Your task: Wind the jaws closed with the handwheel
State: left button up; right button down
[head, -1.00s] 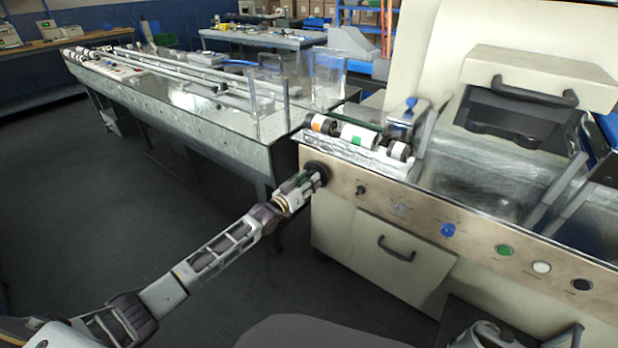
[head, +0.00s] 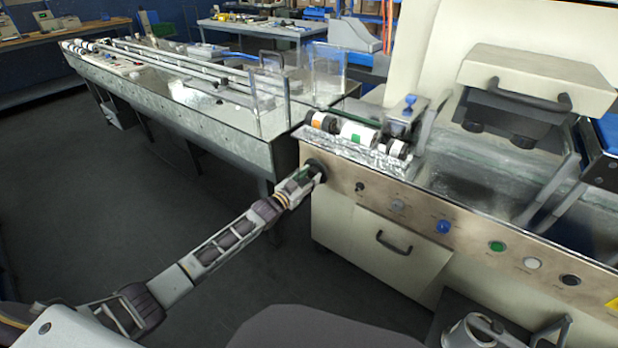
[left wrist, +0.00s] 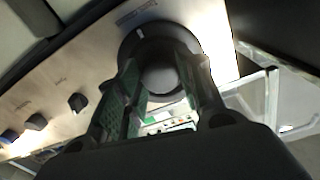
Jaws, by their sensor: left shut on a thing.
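The handwheel (head: 317,168) is a dark round wheel at the left end of the machine's front panel. My left gripper (head: 311,178) reaches it from the lower left and is shut on it. In the left wrist view the handwheel (left wrist: 143,40) shows a pale mark near the top of its rim. The fingers of my left gripper (left wrist: 157,95) stand on either side of its round hub. The jaws (head: 510,115) appear as a dark block below a beige cover with a handle. Their lower faces are too small to judge the gap. My right gripper is not in view.
The front panel (head: 420,212) carries a small black knob (head: 359,187), a blue knob (head: 444,227) and several buttons to the right. Rollers (head: 358,133) sit above the handwheel. A long metal table (head: 190,110) stands to the left. The floor before it is clear.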

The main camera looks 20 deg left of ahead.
pick_arm(q)
jog(key=shift+f, duration=0.15)
jog(key=o, duration=1)
jog(key=shift+s, duration=0.2)
jog(key=shift+v, duration=5.85)
